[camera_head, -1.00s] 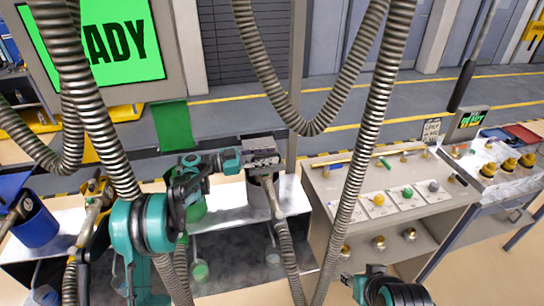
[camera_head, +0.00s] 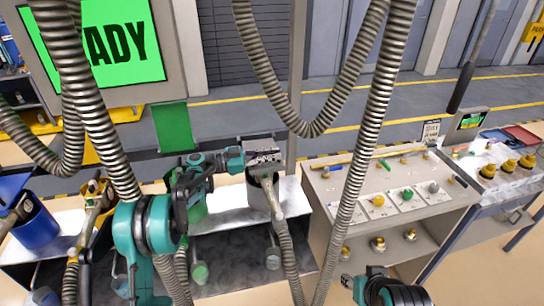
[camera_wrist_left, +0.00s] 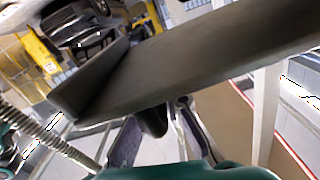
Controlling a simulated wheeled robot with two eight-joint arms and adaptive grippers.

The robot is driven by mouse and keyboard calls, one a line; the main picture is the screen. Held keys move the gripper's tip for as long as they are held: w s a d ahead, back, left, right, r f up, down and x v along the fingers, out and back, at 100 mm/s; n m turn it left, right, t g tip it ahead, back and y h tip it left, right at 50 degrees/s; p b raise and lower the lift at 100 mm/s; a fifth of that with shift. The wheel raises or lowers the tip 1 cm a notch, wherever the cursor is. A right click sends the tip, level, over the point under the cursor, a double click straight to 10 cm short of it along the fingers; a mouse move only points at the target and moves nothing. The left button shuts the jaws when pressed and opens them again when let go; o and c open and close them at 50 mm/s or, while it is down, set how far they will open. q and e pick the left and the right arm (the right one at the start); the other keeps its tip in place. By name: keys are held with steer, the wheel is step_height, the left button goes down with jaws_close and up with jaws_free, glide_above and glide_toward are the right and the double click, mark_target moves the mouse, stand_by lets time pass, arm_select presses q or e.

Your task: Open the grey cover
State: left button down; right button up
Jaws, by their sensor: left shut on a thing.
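The grey cover (camera_head: 264,156) is at the top of a grey bucket (camera_head: 259,195) on the metal bench, at the centre of the head view. My left gripper (camera_head: 240,159) reaches it from the left and is shut on its near edge. In the left wrist view the cover (camera_wrist_left: 205,65) is a broad, dark, tilted panel in front of the fingers (camera_wrist_left: 155,125), hiding what lies behind it. I cannot tell whether the cover still touches the bucket rim. My right gripper (camera_head: 347,281) shows only partly at the bottom of the head view, its jaws unclear.
A green bucket (camera_head: 196,205) stands left of the grey one, and a blue bucket (camera_head: 38,228) is at the far left. Ribbed hoses (camera_head: 290,250) hang across the view and close to the bucket. A panel with coloured knobs (camera_head: 392,200) stands to the right.

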arm_select(q)
steer(key=w+r+n, duration=0.1)
steer(key=r, duration=0.1)
steer(key=w+r+n+p, duration=0.1)
steer(key=r+n, duration=0.1)
steer(key=w+a+r+n+p, duration=0.1)
steer(key=r, duration=0.1)
steer(key=shift+n, duration=0.3)
steer(key=shift+w+a+r+n+p, duration=0.15)
steer(key=shift+w+r+p, duration=0.05)
steer(key=shift+w+r, duration=0.3)
steer(key=shift+w+a+r+n+p, duration=0.15)
steer(key=shift+w+r+p, duration=0.05)
steer(key=shift+w+r, duration=0.25)
steer(key=c, duration=1.6)
jaws_free()
steer(key=v, duration=1.2)
